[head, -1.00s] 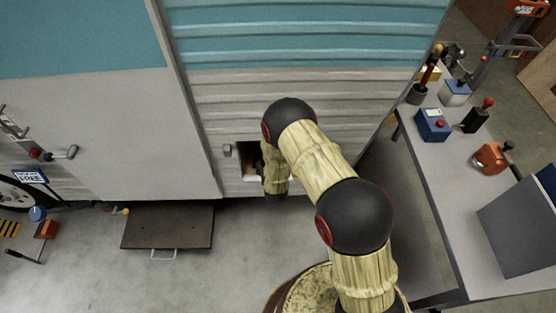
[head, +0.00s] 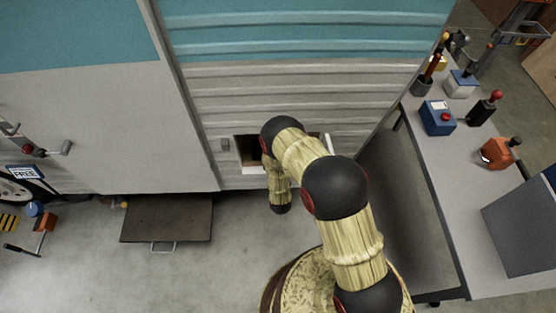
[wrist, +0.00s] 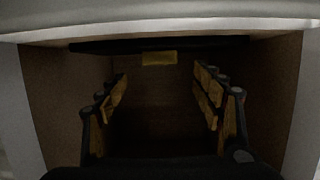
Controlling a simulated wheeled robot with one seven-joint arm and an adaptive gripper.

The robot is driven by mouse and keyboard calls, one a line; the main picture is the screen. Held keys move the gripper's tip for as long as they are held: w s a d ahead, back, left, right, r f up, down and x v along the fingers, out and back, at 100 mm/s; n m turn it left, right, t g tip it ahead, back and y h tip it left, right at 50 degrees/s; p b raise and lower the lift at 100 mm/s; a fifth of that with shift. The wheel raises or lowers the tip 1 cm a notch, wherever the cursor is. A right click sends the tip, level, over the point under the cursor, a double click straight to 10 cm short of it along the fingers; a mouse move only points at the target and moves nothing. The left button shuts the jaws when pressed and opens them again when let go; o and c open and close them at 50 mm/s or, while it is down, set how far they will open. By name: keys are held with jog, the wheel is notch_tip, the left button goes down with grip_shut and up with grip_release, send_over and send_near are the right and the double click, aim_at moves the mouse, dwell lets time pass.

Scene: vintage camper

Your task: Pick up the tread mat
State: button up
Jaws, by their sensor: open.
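My gripper (wrist: 160,82) is open inside a box-like compartment in the wrist view, with its two yellow-padded fingers apart and nothing seen between them. A thin dark slab (wrist: 200,43) spans the upper part of this compartment, with a small yellowish patch (wrist: 159,58) just below it. I cannot tell whether the slab is the tread mat. The compartment floor is too dark to read. In the head view the gripper is hidden behind my arm, at the hatch opening (head: 248,152) in the camper wall. No mat is clearly identifiable.
A dark flat panel (head: 170,217) with a wire handle sits low beside the camper (head: 110,130). A grey workbench (head: 455,190) with several tools stands at right.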

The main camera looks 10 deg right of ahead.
jog(key=shift+b+x, duration=1.05)
jog(key=shift+x, duration=1.95)
jog(key=shift+c, duration=0.7)
jog(key=c, duration=1.1)
jog(key=shift+c, duration=0.8)
